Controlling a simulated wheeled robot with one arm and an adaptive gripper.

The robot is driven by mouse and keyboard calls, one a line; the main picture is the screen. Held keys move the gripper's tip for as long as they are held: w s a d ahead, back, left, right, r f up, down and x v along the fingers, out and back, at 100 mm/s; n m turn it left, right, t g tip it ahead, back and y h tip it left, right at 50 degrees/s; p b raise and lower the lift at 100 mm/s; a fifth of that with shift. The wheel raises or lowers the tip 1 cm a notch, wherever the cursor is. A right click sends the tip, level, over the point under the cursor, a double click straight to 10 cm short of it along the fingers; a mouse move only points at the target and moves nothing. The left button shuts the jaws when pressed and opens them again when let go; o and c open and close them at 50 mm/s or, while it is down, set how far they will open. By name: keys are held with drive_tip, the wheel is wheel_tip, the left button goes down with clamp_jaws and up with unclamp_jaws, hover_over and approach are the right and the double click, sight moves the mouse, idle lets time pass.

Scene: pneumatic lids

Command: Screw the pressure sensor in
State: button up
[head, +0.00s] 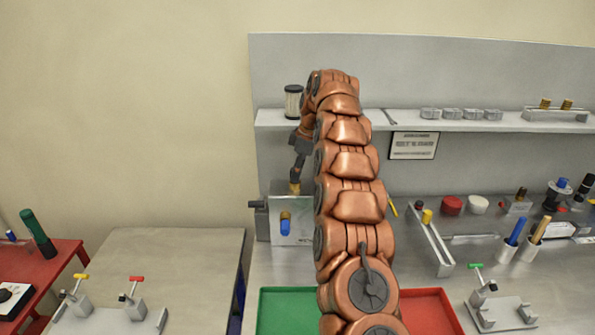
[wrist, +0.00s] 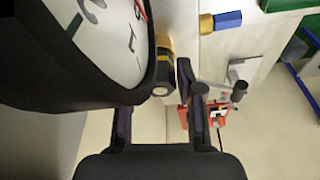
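The pressure sensor appears to be the dark cylinder with a yellow-brass band (wrist: 165,72) between my fingertips in the wrist view. In the head view its brass end (head: 295,187) shows just below my gripper (head: 298,160), at the top of a grey metal block (head: 302,206). My gripper (wrist: 162,80) looks shut on it, one fingertip against its side; the other tip is hidden behind a large white-faced gauge (wrist: 105,45). Whether the brass end touches the block or its hole, I cannot tell. My arm hides the block's right side.
A blue-and-brass fitting (head: 285,225) is on the block's front, and a black-ended part (head: 258,204) sticks out left. A filter cylinder (head: 293,102) stands on the shelf (head: 275,118) above. Green (head: 285,310) and red (head: 430,310) trays lie in front. The left table (head: 190,255) is mostly bare.

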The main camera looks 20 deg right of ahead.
clamp_jaws()
drive_tip(key=shift+a+f+m+b, duration=0.1)
drive_tip(key=shift+m+b, duration=0.45)
drive_tip(key=shift+m, duration=0.25)
drive_tip(key=m+b, duration=0.1)
drive_tip(key=m, duration=0.1)
drive_tip(key=shift+s+m+t+h, duration=0.15)
drive_tip(key=shift+m+t+h, duration=0.15)
drive_tip(key=shift+h, duration=0.1)
drive_tip(key=shift+a+m+h+b, duration=0.15)
drive_tip(key=shift+m+h+b, duration=0.25)
drive_tip(key=shift+m+b, duration=1)
drive_tip(key=shift+m+p, duration=0.45)
drive_tip(key=shift+m, duration=0.15)
drive_tip(key=shift+t, duration=0.3)
drive_tip(key=m+h+b, duration=0.1)
drive_tip(key=m+b, duration=0.1)
drive_tip(key=m, duration=0.2)
drive_tip(key=shift+a, duration=0.15)
drive_tip(key=shift+a+m+h+b, duration=0.1)
drive_tip(key=shift+m+h+b, duration=0.45)
drive_tip(key=shift+m, duration=1.35)
